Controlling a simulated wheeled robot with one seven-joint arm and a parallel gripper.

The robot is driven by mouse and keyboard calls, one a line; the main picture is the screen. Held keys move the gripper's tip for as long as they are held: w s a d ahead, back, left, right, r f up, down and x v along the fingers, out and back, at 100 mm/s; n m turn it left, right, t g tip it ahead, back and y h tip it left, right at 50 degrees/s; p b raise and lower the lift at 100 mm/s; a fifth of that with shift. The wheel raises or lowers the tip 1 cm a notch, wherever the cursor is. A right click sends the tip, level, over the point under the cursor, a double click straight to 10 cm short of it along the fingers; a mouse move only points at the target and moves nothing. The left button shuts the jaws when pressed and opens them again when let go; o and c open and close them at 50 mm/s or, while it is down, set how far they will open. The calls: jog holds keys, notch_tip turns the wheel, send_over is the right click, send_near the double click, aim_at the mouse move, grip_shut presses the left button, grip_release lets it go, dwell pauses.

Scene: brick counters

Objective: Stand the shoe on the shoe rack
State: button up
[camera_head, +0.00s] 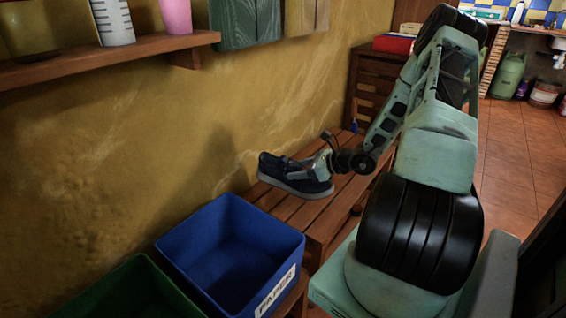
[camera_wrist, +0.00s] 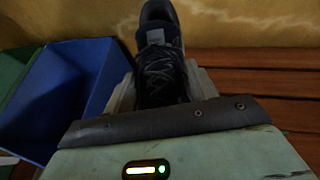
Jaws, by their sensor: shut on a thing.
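The dark blue shoe (camera_head: 290,175) with a pale sole is at my gripper's end, over the left end of the wooden slatted rack (camera_head: 341,196). My gripper (camera_head: 324,168) is shut on the shoe. In the wrist view the shoe (camera_wrist: 157,62) sits between the two pale fingers (camera_wrist: 160,88), laces facing up. The shoe is roughly level. I cannot tell whether its sole touches the slats. The near end of the shoe is hidden behind the gripper body in the wrist view.
A blue bin (camera_head: 232,257) labelled PAPER stands left of the rack, with a green bin (camera_head: 130,290) beside it. A wall shelf (camera_head: 110,58) is at upper left. A wooden drawer unit (camera_head: 377,80) stands beyond the rack. Slats right of the shoe are clear.

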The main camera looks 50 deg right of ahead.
jog(key=shift+w+f+b, duration=0.1)
jog(key=shift+f+b, duration=0.15)
jog(key=shift+b, duration=0.05)
notch_tip(320, 180, down, 6)
jog(key=b, duration=0.5)
jog(key=shift+f, duration=0.15)
jog(key=shift+f+b, duration=0.5)
jog(key=shift+b, duration=0.1)
jog(key=o, duration=1.2)
jog(key=p+v, duration=0.5)
jog(key=v, duration=1.2)
jog(key=shift+s+r, duration=0.1)
jog(key=shift+s, duration=0.15)
